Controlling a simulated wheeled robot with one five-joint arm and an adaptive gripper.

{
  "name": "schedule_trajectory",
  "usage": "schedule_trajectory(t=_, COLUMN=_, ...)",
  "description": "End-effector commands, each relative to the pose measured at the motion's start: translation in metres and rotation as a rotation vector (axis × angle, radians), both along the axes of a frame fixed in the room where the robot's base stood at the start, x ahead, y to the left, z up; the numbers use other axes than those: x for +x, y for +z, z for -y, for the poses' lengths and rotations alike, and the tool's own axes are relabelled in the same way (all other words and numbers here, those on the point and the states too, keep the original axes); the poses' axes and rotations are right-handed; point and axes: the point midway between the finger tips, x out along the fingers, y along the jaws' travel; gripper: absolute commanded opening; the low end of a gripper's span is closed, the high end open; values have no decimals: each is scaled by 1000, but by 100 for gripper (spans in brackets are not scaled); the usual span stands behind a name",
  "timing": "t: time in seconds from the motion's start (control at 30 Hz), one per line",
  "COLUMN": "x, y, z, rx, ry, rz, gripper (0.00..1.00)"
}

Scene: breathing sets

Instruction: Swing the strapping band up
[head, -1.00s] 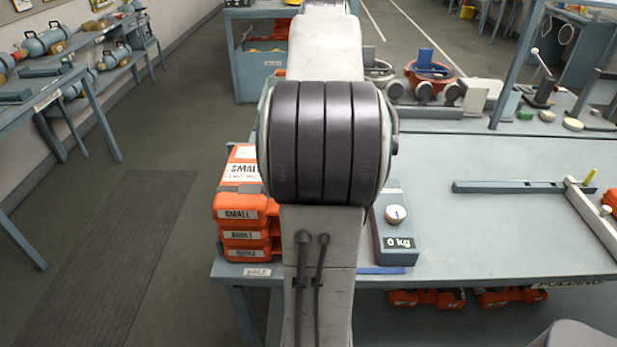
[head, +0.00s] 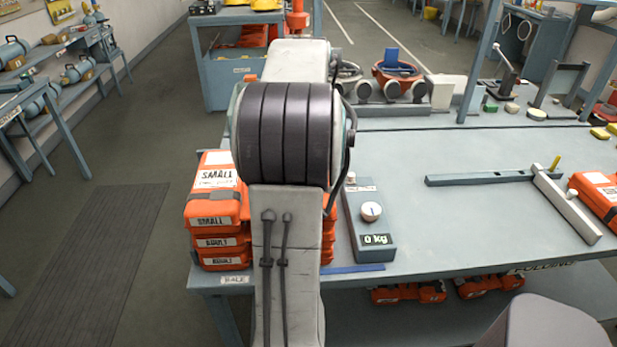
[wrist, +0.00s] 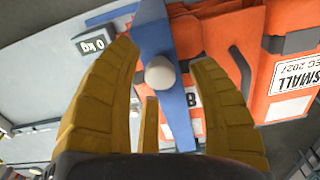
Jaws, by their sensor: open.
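In the wrist view a long flat blue band (wrist: 180,115) with a pale round knob (wrist: 160,73) runs between the fingers of my gripper (wrist: 166,57). I take it for the strapping band. The yellow fingers are open, one on each side of the knob; I cannot tell whether either touches it. In the head view a thin blue strip (head: 355,268) lies along the bench's front edge, below the scale; it looks like the same band. My gripper is hidden behind my arm there.
Orange cases (head: 215,205) marked SMALL and ADULT are stacked at the bench's left front corner, close to the band. A grey scale (head: 372,225) reading 0 kg stands right of my arm. The bench top (head: 450,225) is clear between the scale and a white bar (head: 567,205).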

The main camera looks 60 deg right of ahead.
Motion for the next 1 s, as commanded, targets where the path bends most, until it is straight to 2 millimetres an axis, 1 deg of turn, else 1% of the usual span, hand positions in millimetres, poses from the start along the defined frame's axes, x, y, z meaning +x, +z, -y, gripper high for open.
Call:
schedule_trajectory(t=0.1, x=0, y=-4, z=0, rx=0, ry=0, rz=0, gripper=53)
schedule_trajectory(t=0.43, x=0, y=-5, z=0, rx=-1, ry=0, rz=1, gripper=54)
schedule_trajectory(t=1.0, x=0, y=-5, z=0, rx=-1, ry=0, rz=1, gripper=3)
